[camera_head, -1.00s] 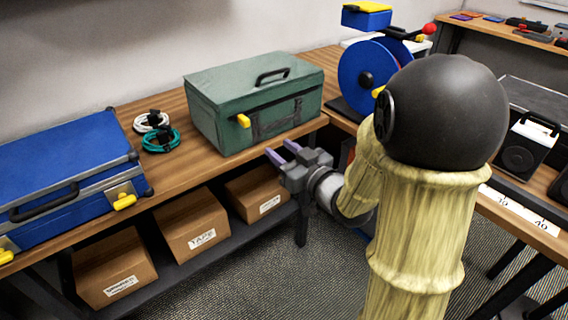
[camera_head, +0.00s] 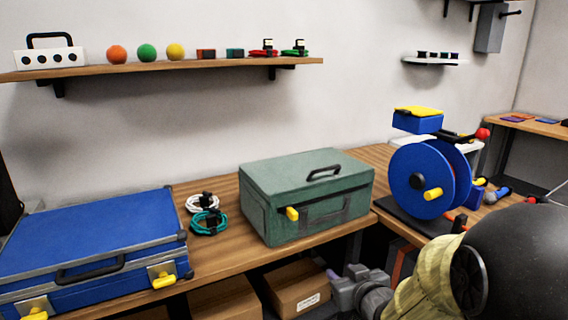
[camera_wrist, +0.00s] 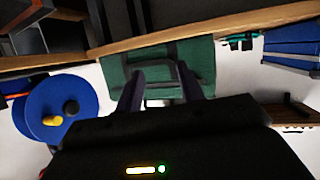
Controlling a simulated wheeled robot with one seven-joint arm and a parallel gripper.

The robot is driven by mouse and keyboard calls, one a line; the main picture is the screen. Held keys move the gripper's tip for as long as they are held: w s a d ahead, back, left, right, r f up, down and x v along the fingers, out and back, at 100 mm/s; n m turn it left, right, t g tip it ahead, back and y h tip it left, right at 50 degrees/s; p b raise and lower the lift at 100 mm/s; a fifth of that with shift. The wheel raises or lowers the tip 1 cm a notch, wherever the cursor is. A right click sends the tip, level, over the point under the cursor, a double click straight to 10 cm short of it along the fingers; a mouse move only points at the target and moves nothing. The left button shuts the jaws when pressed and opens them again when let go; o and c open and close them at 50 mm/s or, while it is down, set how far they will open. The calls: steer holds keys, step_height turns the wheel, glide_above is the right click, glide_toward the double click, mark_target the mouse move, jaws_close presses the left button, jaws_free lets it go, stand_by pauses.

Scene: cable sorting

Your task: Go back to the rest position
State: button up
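My gripper (camera_head: 345,285) shows in the head view at the lower middle, in front of the bench and below the green case's right front corner. In the wrist view my gripper (camera_wrist: 161,90) has its two fingers apart, with nothing seen between them but the background. My yellow-covered arm fills the lower right of the head view. The green case (camera_head: 268,208) stands closed on the wooden bench, apart from my gripper.
A blue case (camera_head: 95,232), a white cable (camera_head: 195,205) and a teal cable (camera_head: 199,228) lie left on the bench. A blue reel (camera_head: 412,178) stands right. Cardboard boxes (camera_head: 285,282) sit below. A wall shelf (camera_head: 190,70) holds balls and small items.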

steer(key=s+f+m+g+h, duration=0.2)
steer(key=s+f+g, duration=0.3)
steer(key=s, duration=0.3)
steer(key=s+f+m+g+h, duration=0.1)
steer(key=s+f+g, duration=0.3)
steer(key=s+g, duration=0.3)
step_height(320, 180, up, 29)
steer(key=t+p, duration=0.1)
steer(key=p, duration=2.8)
steer(key=shift+s+d, duration=0.4)
